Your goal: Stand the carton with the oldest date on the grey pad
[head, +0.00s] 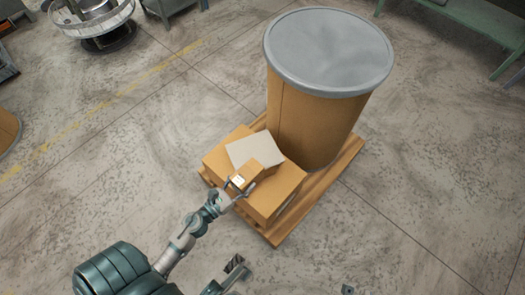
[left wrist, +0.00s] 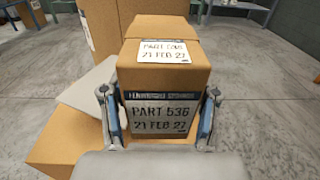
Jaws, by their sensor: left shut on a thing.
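My left gripper (head: 240,187) is shut on a small brown carton (head: 264,166), with a finger on each side in the left wrist view (left wrist: 160,125). The carton's front label reads PART 536 and a date like 21 FEB 22 or 27; the last digit is unclear. A second white label on its upper face is blurred. The grey pad (head: 247,147) lies on a brown box just behind the carton, partly covered by it in the head view. I cannot tell whether the carton touches the pad. Part of what looks like my right gripper (head: 235,264) shows low in the head view.
The large brown box (head: 277,198) stands on a wooden pallet (head: 318,195) beside a tall drum with a grey lid (head: 328,50). No other dated carton shows. Open concrete floor surrounds the pallet. Green benches (head: 465,27) stand far right, a round metal machine (head: 92,17) far left.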

